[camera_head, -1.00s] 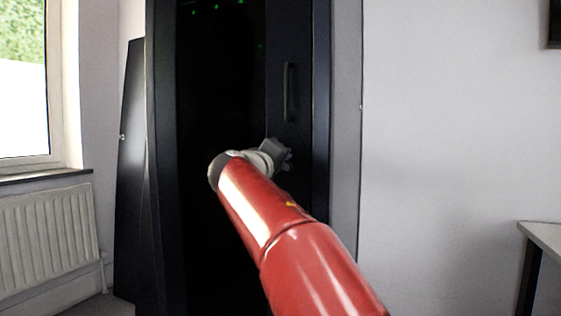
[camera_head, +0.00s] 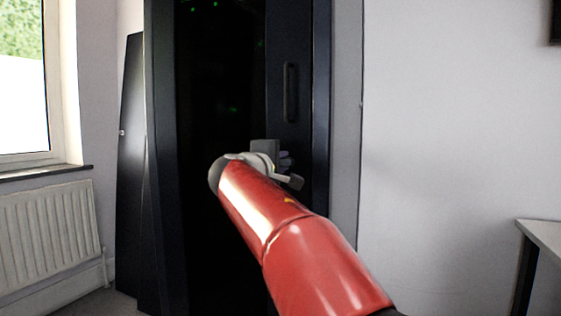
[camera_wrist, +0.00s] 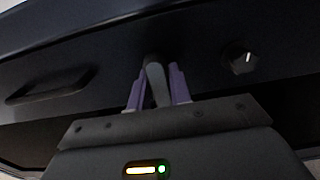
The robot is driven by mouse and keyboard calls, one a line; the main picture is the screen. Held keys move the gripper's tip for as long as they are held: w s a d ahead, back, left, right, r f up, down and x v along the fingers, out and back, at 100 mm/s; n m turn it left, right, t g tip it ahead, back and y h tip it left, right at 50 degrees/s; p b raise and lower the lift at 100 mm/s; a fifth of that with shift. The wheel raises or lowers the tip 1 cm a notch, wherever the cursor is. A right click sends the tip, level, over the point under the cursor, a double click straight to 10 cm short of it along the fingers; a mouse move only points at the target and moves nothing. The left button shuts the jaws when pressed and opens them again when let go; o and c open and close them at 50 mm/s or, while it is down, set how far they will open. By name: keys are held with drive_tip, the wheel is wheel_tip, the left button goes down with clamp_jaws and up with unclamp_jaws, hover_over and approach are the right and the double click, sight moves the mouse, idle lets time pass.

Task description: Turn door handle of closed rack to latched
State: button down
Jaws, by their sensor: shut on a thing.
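The black rack (camera_head: 152,200) stands ahead with its dark door shut as far as I can see. A grey lever handle (camera_wrist: 157,84) on the door shows in the wrist view between the purple fingers of my gripper (camera_wrist: 156,78). The fingers are shut on the handle, one on each side. In the head view my gripper (camera_head: 286,163) is at the right side of the door, below the long vertical pull (camera_head: 290,92). My wrist hides the lever there. I cannot tell the latch state.
In the wrist view a dark knob (camera_wrist: 238,60) sits to the right of the fingers, and the long pull (camera_wrist: 48,88) lies to the left. A loose black panel (camera_head: 130,170) leans left of the rack. A table (camera_head: 542,234) stands at the right.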

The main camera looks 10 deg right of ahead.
idle(0.4)
drive_tip(key=c, duration=1.3)
unclamp_jaws()
drive_tip(key=b+v, duration=0.1)
drive_tip(key=v, duration=0.7)
drive_tip(key=shift+w, duration=0.1)
drive_tip(key=s+d+f+m+g+y+p, duration=0.1)
drive_tip(key=s+d+f+m+g+y, duration=0.2)
drive_tip(key=s+f, duration=0.5)
drive_tip(key=s+d+f+m+g+y+p, duration=0.2)
drive_tip(key=s+d+f+g, duration=0.1)
drive_tip(key=s+d+f, duration=0.4)
drive_tip(key=s+a+f+m+g+y, duration=0.1)
drive_tip(key=s+a+f+m+y, duration=0.1)
drive_tip(key=s+f, duration=0.3)
drive_tip(key=s+a+f+m+g+y+p, duration=0.1)
drive_tip(key=s+f+m, duration=0.1)
drive_tip(key=s+f, duration=0.4)
drive_tip(key=s+a+f+m+g+y, duration=0.1)
drive_tip(key=s+a+f+y, duration=0.1)
drive_tip(key=s+f, duration=0.3)
drive_tip(key=shift+s+a+f+m+y, duration=0.3)
drive_tip(key=shift+s+m, duration=0.1)
drive_tip(key=shift+s, duration=0.05)
